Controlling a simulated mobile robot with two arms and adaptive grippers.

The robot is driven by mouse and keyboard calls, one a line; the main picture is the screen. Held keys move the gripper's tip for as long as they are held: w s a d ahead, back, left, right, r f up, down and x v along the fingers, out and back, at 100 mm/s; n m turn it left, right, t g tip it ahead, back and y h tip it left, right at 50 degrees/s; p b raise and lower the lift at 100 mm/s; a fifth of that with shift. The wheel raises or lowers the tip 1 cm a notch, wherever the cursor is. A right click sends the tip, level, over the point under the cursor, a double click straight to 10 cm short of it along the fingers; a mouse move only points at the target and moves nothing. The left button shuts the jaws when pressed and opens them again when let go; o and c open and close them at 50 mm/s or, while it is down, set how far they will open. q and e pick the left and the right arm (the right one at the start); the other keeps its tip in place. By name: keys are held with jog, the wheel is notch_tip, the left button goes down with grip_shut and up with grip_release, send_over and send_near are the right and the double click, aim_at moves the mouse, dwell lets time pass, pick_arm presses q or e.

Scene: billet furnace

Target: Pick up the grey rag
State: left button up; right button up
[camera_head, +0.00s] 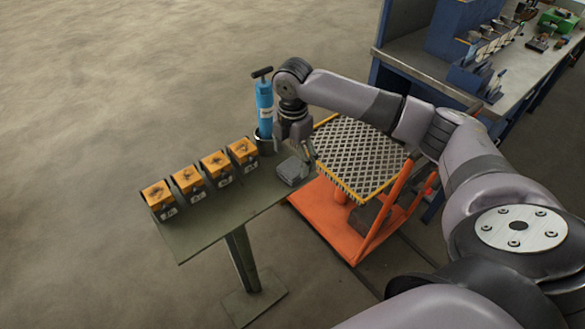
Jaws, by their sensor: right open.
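The grey rag (292,171) lies folded near the right end of a narrow green-grey table (215,225). My right gripper (303,150) points down just above and behind the rag's far right side. It is open. A finger shows close to the rag, but whether it touches the cloth I cannot tell. The rest of the gripper is partly hidden by its own wrist. My left gripper is not in view.
A blue pump-like tool (264,105) stands in a dark holder beside my right wrist. Several orange-topped blocks (215,164) line the table's back edge. An orange lift cart (340,222) with a patterned top stands close at right. A workbench (425,66) is behind.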

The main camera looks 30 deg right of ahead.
aim_at(292, 167)
notch_tip(292, 167, down, 4)
jog(key=shift+w+d+r+p, duration=0.1)
jog(key=shift+w+r+p, duration=0.05)
jog(key=shift+p, duration=0.6)
jog(key=shift+f, duration=0.45)
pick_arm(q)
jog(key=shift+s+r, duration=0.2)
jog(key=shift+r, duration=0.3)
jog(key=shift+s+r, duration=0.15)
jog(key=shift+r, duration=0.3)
pick_arm(e)
jog(key=shift+c, duration=0.6)
jog(key=c, duration=1.1)
